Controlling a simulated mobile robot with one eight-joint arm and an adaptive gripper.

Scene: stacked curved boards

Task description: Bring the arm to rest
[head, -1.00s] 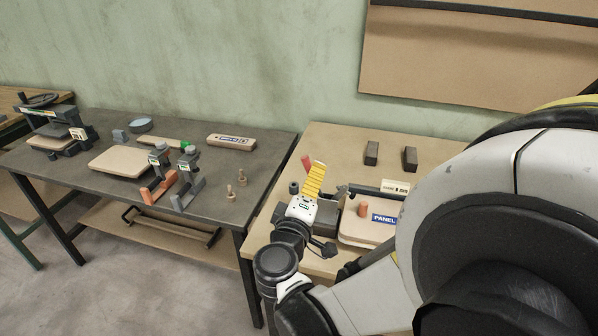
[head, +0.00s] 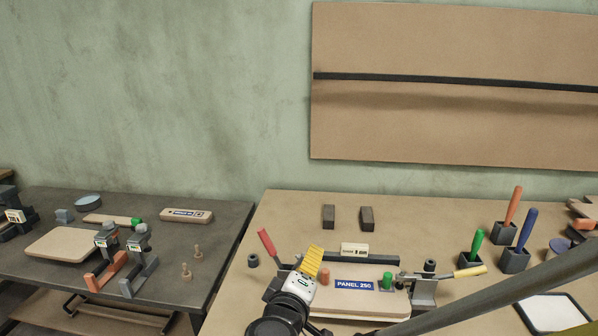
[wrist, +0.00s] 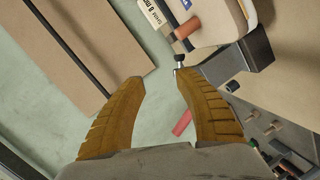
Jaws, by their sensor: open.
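My gripper (head: 314,262) shows yellow ribbed fingers in the head view, in front of the left part of a panel fixture on the wooden table. The pale panel board (head: 345,301) with a blue "PANEL 250" label lies in the fixture. An orange peg (head: 323,276) and a green peg (head: 387,280) stand on it. Part of my arm covers the lower right of the head view.
A red handle (head: 267,243) stands left of the fixture and a yellow handle (head: 470,272) lies right. Two dark blocks (head: 367,218) sit behind. Holders with coloured tools (head: 515,258) stand at the right. A grey table (head: 215,240) at left carries boards and clamps.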

